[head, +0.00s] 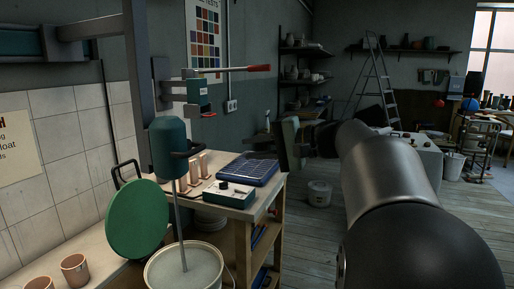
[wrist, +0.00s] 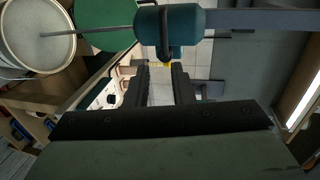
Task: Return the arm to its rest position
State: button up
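My arm (head: 385,165) reaches forward from the lower right in the head view. My grey-green hand shows at its far end, beyond the right edge of the bench. In the wrist view my gripper (wrist: 160,80) has its two dark fingers apart, with a clear gap and nothing held between them. The view past the fingers holds the teal mixer motor (wrist: 168,27) and white wall tiles. The fingertips are too small and dark to make out well in the head view.
The teal mixer (head: 170,148) stands in a white bucket (head: 158,272) beside a round green lid (head: 137,221). A wooden bench (head: 240,212) carries a blue tray (head: 248,170) and a control box (head: 229,194). A stepladder (head: 375,75) stands behind. Floor (head: 310,235) right of the bench looks open.

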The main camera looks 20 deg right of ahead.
jog(key=shift+s+d, duration=0.1)
jog(key=shift+s, duration=0.05)
dwell(0.3)
jog(key=s+a+f+n+g+h+p, duration=0.1)
jog(key=s+a+f+g+p, duration=0.1)
jog(key=a+f+p, duration=0.15)
jog(key=s+a+f+g+h+p, duration=0.1)
jog(key=s+a+f+g+p, duration=0.15)
jog(key=a, duration=0.25)
jog(key=s+a+f+n+g+h+p, duration=0.2)
jog(key=s+f+n+g+h+p, duration=0.1)
jog(key=s+f, duration=0.4)
jog(key=s+a+f+n+g+h+p, duration=0.2)
jog(key=s+f+n+h+p, duration=0.3)
jog(key=s, duration=0.8)
notch_tip(320, 180, down, 2)
jog(key=shift+s+a+f+n+g+h, duration=0.2)
jog(key=shift+s+n+g+h, duration=0.15)
jog(key=shift+g, duration=0.3)
